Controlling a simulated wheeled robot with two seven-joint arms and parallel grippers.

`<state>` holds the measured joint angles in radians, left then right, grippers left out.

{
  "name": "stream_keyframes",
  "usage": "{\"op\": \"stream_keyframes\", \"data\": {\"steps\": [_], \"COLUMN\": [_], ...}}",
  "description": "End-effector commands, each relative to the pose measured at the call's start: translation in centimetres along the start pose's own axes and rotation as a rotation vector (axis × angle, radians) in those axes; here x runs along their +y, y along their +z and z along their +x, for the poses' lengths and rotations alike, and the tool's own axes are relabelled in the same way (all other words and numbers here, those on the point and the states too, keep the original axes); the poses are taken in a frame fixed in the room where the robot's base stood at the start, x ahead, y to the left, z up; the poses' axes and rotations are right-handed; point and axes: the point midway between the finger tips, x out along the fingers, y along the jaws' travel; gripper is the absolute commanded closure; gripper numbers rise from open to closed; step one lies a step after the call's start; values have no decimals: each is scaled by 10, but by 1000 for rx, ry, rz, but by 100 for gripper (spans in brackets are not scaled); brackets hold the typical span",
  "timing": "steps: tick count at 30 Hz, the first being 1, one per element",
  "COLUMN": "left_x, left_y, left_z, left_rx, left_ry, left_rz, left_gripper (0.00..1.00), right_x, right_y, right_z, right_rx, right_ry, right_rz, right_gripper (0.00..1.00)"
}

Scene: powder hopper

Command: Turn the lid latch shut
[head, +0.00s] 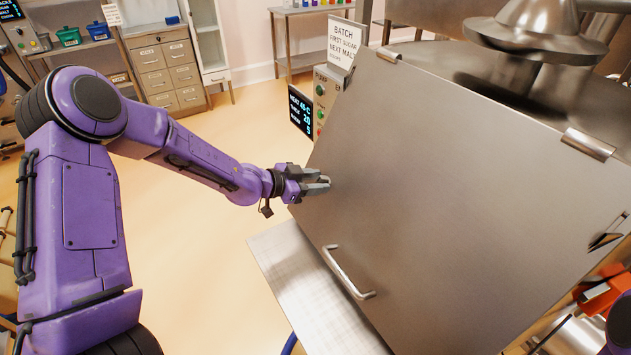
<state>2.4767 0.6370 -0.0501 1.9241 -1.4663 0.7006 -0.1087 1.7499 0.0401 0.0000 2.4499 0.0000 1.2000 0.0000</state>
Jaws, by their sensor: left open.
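The lid (450,190) is a large flat steel plate, tilted, with hinges along its upper edge and a bar handle (347,273) near its lower edge. I cannot make out the lid latch clearly. I cannot tell whether the fingers touch the lid.
A steel shelf (290,270) juts out below the lid's left side. A control box (325,95) with a display and a batch sign (343,45) stand behind the lid. An orange object (607,287) is at the lower right. Open floor lies to the left.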

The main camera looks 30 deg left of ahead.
Motion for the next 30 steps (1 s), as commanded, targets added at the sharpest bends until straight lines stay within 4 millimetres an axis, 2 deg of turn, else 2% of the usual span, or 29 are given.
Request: {"op": "stream_keyframes", "data": {"steps": [7, 8, 9, 11, 12, 16, 21, 30], "left_x": [0, 0, 0, 0, 0, 0, 0, -1], "left_y": [0, 0, 0, 0, 0, -1, -4, -1], "left_z": [2, 2, 2, 2, 2, 1, 0, 2], "left_rx": [0, 0, 0, 0, 0, 0, -4, 2], "left_ry": [0, 0, 0, 0, 0, 0, -11, -17], "left_rz": [-1, -1, -1, -1, -1, -8, -142, -184], "left_gripper": [57, 64, 77, 96, 100, 100, 100, 100], "right_x": [0, 0, 0, 0, 0, 0, 2, 2], "right_y": [0, 0, 0, 0, 0, -1, -9, -9], "right_z": [0, 0, 0, 0, 0, -2, -22, -21], "right_rx": [0, 0, 0, 0, 0, 0, 0, 0], "right_ry": [0, 0, 0, 0, 0, 0, 0, 0], "right_rz": [0, 0, 0, 0, 0, 0, 0, 0], "right_gripper": [57, 57, 57, 57, 57, 57, 57, 57]}}
